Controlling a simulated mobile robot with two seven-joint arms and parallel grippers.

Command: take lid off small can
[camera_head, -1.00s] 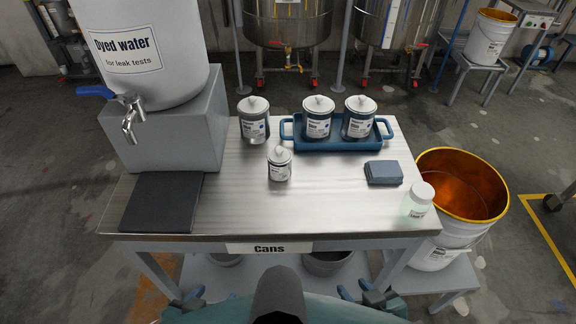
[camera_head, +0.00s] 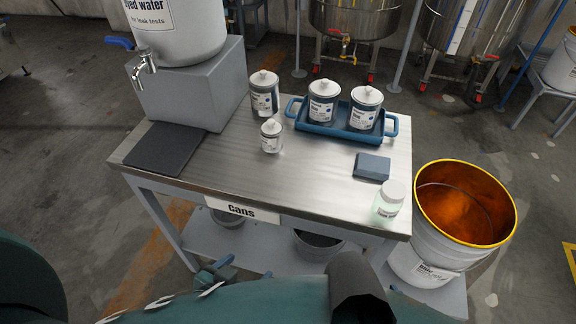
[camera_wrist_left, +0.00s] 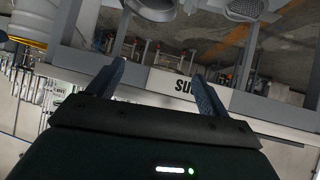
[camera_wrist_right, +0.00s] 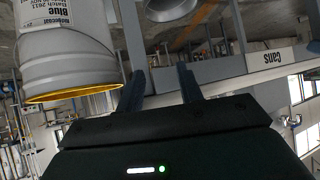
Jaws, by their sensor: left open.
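The small can (camera_head: 271,143) stands upright on the metal table, left of the blue tray. Its pale knobbed lid (camera_head: 271,128) sits on top. My left gripper (camera_head: 216,272) is low in front of the table, well apart from the can. In the left wrist view its two blue fingers (camera_wrist_left: 158,85) are spread with nothing between them. My right gripper (camera_wrist_right: 160,85) shows in the right wrist view, fingers apart and empty. It is hard to make out in the head view. Neither wrist view shows the small can.
A larger lidded can (camera_head: 264,95) stands behind it. The blue tray (camera_head: 338,131) holds two more. A dark mat (camera_head: 165,149), the dyed-water tank's grey block (camera_head: 190,88), a blue-grey stack (camera_head: 372,167) and a small bottle (camera_head: 389,201) share the table (camera_head: 290,185). An orange-lined bucket (camera_head: 438,245) stands right.

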